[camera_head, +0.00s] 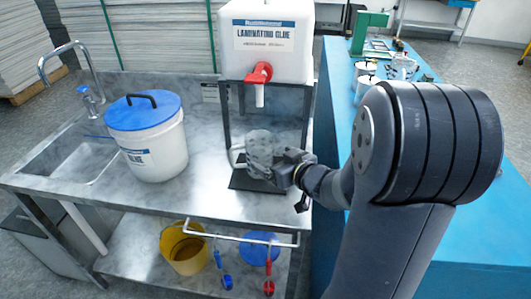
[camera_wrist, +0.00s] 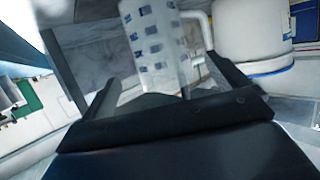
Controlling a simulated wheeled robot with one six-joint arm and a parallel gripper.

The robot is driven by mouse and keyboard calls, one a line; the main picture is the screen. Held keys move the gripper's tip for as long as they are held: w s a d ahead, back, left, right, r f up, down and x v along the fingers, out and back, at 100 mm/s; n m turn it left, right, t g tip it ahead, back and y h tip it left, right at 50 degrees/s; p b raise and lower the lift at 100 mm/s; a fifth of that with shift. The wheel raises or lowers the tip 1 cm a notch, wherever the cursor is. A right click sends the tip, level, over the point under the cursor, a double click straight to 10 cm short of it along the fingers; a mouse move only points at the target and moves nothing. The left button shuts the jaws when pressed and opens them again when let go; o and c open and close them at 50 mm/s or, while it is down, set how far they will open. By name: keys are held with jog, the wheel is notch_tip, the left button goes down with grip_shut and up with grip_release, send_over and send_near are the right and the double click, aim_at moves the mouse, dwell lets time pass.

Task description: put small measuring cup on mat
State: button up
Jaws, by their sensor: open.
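A clear measuring cup (camera_head: 260,146) with printed marks stands upright on or just over the dark mat (camera_head: 246,183), beneath the red tap. Its handle points left in the head view. The cup also shows in the wrist view (camera_wrist: 152,45), with blue marks and the handle on the right; its top is cut off. My gripper (camera_head: 284,172) is open at the cup's lower right side. In the wrist view the cup is between and beyond the spread fingers. I cannot tell whether either finger touches it. Part of the mat is hidden by the cup and gripper.
The white laminating glue tank (camera_head: 267,55) with its red tap (camera_head: 259,75) stands above the mat on a frame. A blue-lidded glue bucket (camera_head: 150,145) stands left, near the sink (camera_head: 75,160). More cups (camera_head: 402,68) stand on the blue table at right. The counter's front left is clear.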

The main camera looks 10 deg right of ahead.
jog(key=shift+v, duration=2.4)
